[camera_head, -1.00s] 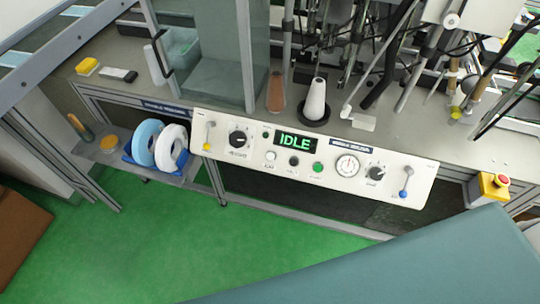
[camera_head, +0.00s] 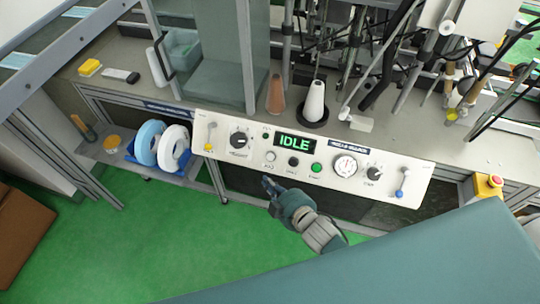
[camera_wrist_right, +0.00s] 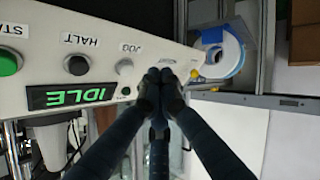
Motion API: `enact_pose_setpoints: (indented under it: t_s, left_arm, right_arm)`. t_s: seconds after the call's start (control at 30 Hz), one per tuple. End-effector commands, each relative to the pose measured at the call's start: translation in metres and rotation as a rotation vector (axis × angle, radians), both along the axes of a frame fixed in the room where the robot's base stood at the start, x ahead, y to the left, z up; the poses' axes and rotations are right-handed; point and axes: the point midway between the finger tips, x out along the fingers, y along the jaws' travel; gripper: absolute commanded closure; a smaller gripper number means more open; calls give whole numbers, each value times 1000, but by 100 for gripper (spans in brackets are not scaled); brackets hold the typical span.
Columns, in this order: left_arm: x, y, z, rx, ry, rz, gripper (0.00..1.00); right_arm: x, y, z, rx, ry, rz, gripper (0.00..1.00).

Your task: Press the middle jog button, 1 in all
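The white control panel (camera_head: 222,163) runs along the front of the bench. Its white jog button (camera_head: 270,156) sits left of the black halt button (camera_head: 293,161) and the green start button (camera_head: 316,168). The jog button also shows in the right wrist view (camera_wrist_right: 124,67), under the label JOG. My right gripper (camera_head: 268,182) is below the panel's lower edge, near the jog button. In the right wrist view its fingertips (camera_wrist_right: 160,75) are together and empty, beside the jog button and apart from it. My left gripper is not in view.
The green display (camera_head: 296,143) reads IDLE. Two dials (camera_head: 240,138), (camera_head: 374,174), a gauge (camera_head: 346,165) and two levers share the panel. A blue and a white roll (camera_head: 172,147) stand on a shelf at left. A red emergency stop (camera_head: 495,180) is at right.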

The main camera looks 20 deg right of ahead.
Motion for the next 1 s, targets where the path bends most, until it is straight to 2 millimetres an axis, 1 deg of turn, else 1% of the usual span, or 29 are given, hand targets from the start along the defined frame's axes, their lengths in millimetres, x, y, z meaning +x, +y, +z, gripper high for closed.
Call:
enact_pose_setpoints:
  t_s: [0.03, 0.1, 0.2, 0.3, 0.43, 0.73, 0.87, 1.0]
  left_arm:
    - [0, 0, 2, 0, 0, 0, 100]
    - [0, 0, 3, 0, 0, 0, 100]
    - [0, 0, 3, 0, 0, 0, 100]
    - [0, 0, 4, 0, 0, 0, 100]
    - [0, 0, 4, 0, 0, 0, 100]
    - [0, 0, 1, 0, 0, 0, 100]
    - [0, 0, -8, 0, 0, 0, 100]
    - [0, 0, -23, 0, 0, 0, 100]
  right_arm:
    - [5, 4, 18, -2, -30, 11, 100]
    - [9, 8, 36, -3, -63, 22, 100]
    - [13, 12, 53, -3, -95, 32, 100]
    - [14, 15, 61, -4, -111, 38, 100]
    - [15, 15, 63, -4, -115, 40, 100]
    - [16, 14, 60, -4, -114, 39, 100]
    - [23, 10, 52, -5, -115, 40, 100]
    - [35, 3, 39, -5, -116, 40, 100]
